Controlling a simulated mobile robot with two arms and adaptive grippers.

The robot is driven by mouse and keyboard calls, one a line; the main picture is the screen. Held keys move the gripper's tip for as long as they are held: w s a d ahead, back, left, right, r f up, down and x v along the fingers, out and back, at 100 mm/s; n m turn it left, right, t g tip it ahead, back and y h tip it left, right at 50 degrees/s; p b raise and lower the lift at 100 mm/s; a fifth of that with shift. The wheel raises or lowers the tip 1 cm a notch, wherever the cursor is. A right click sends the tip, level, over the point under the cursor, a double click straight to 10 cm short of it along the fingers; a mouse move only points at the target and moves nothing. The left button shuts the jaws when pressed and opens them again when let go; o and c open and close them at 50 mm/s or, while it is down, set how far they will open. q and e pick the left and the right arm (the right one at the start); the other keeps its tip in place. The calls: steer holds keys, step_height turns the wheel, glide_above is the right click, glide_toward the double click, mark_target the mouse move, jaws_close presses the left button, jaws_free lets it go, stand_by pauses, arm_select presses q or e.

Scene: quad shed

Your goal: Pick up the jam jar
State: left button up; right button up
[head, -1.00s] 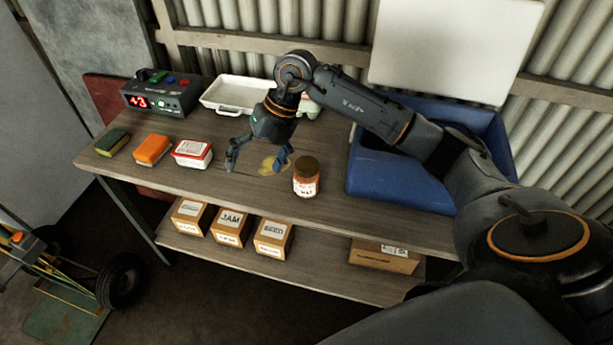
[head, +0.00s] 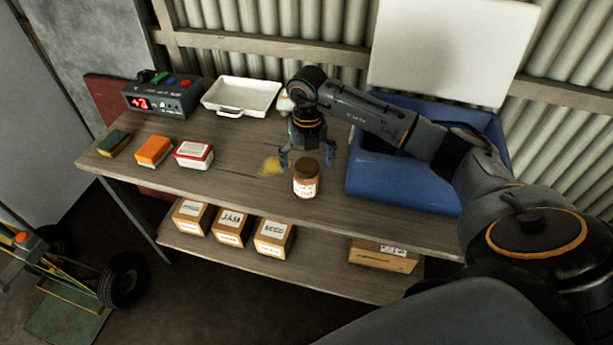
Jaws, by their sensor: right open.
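The jam jar (head: 306,180) stands upright near the front edge of the wooden table (head: 235,185). It has a brown lid, reddish contents and a white label. My right gripper (head: 307,158) is open and points down, just behind the jar in the picture. Its two fingers show left and right of the jar's lid. Whether they touch the jar I cannot tell. My left gripper is not in view.
A blue bin (head: 400,180) stands close right of the jar. A yellow patch (head: 270,166) lies left of it. A red-and-white box (head: 193,155), orange sponge (head: 154,151), green sponge (head: 114,143), white tray (head: 241,95) and display box (head: 161,97) are further left.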

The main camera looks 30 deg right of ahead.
step_height(320, 180, down, 5)
steer(key=shift+a+r+p, duration=0.15)
steer(key=shift+r+p, duration=0.05)
steer(key=shift+p, duration=0.35)
steer(key=shift+w, duration=0.1)
steer(key=c, duration=1.9)
steer(key=shift+r, duration=0.1)
